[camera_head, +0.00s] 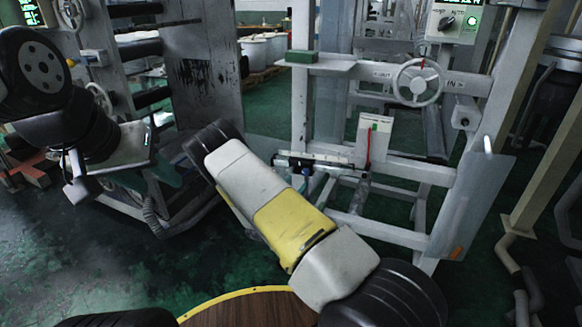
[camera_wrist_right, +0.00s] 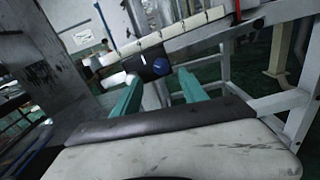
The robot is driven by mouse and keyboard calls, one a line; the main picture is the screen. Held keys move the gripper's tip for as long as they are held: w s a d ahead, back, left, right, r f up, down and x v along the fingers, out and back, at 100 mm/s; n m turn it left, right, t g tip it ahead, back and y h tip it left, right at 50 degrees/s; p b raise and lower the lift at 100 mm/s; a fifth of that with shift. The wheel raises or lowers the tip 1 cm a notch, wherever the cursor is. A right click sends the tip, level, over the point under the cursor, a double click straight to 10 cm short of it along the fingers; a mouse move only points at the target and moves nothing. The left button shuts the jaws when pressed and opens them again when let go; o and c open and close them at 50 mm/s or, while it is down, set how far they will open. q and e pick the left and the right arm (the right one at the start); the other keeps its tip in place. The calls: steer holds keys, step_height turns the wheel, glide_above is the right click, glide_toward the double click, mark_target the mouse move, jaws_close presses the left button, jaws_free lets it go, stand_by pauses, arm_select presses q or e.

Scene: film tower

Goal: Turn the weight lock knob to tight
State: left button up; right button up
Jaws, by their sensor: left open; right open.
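The weight lock knob is a small blue knob (camera_wrist_right: 161,67) on a black block on a pale, marked beam; a blue spot also shows on the beam in the head view (camera_head: 306,172). In the right wrist view, my right gripper (camera_wrist_right: 160,84) is open, its two teal fingers apart on either side below the knob. Nothing is between them, and whether they reach the knob's depth is unclear.
A white frame carries a handwheel (camera_head: 417,82) and a grey box with a black selector (camera_head: 447,22). A red pointer (camera_head: 369,147) stands behind the beam. A dark roller machine (camera_head: 195,65) is at left. A round wooden top (camera_head: 250,308) is at the bottom.

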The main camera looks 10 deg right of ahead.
mark_target(304, 173)
steer(key=x, duration=0.7)
steer(key=shift+s, duration=0.1)
jaws_close()
